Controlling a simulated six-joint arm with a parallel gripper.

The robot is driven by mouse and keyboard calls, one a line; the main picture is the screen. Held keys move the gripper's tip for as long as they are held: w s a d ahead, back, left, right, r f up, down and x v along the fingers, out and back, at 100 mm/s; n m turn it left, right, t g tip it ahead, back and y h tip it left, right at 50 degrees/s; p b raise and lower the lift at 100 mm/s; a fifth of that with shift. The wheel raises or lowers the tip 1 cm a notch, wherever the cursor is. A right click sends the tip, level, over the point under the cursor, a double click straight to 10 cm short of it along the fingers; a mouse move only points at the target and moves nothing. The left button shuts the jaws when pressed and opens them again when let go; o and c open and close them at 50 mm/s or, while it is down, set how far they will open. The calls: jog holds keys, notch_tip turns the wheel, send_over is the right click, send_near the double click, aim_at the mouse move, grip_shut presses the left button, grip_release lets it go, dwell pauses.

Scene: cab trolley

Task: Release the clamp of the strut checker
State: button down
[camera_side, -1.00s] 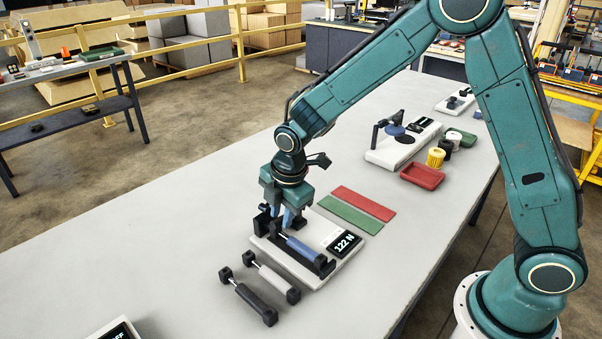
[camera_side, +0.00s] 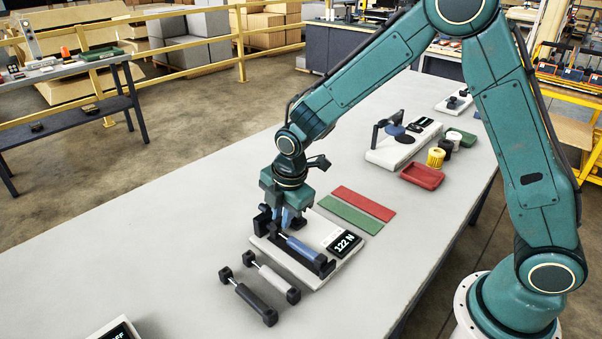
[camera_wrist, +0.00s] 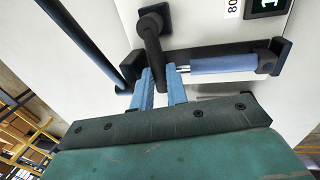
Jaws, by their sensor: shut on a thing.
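The strut checker is a pale base plate (camera_side: 318,278) with a black cradle and a display (camera_side: 343,242) reading 122 N. A blue strut (camera_side: 301,247) lies in the cradle; it also shows in the wrist view (camera_wrist: 225,65). The clamp's black lever (camera_wrist: 152,40) stands at the strut's far-left end. My gripper (camera_side: 287,221) points down over that end. In the wrist view its blue fingers (camera_wrist: 162,88) are shut on the lever. The lever's lower part is partly hidden between the fingers.
A white strut (camera_side: 271,277) and a black strut (camera_side: 249,298) lie in front of the checker. A green strip (camera_side: 350,215) and a red strip (camera_side: 363,200) lie behind it. A red tray (camera_side: 422,177) and another device stand farther back. The left tabletop is mostly clear.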

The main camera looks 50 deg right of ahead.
jog(key=n, duration=0.1)
jog(key=s+n, duration=0.1)
jog(key=n, duration=0.1)
jog(key=s+n, duration=0.1)
jog(key=shift+d+y, duration=0.3)
jog(key=shift+y, duration=0.1)
jog(key=n, duration=0.2)
jog(key=s+d+n, duration=0.1)
jog(key=n, duration=0.1)
jog(key=shift+s+d+n+g+y, duration=0.2)
jog(key=shift+n+g+y, duration=0.1)
jog(key=shift+n+y, duration=0.1)
jog(key=n, duration=0.1)
jog(key=d+n, duration=0.1)
jog(key=n, duration=0.1)
jog(key=shift+s+d+n+g, duration=0.15)
jog(key=shift+s+n+g, duration=0.15)
jog(key=shift+s, duration=0.1)
jog(key=shift+s+d+n+g+y, duration=0.15)
jog(key=shift+d+n, duration=0.25)
jog(key=shift+n, duration=0.55)
jog(key=shift+d+n+g+y, duration=0.15)
jog(key=shift+d+n, duration=0.25)
jog(key=shift+n, duration=0.55)
jog(key=c, duration=1.7)
grip_release()
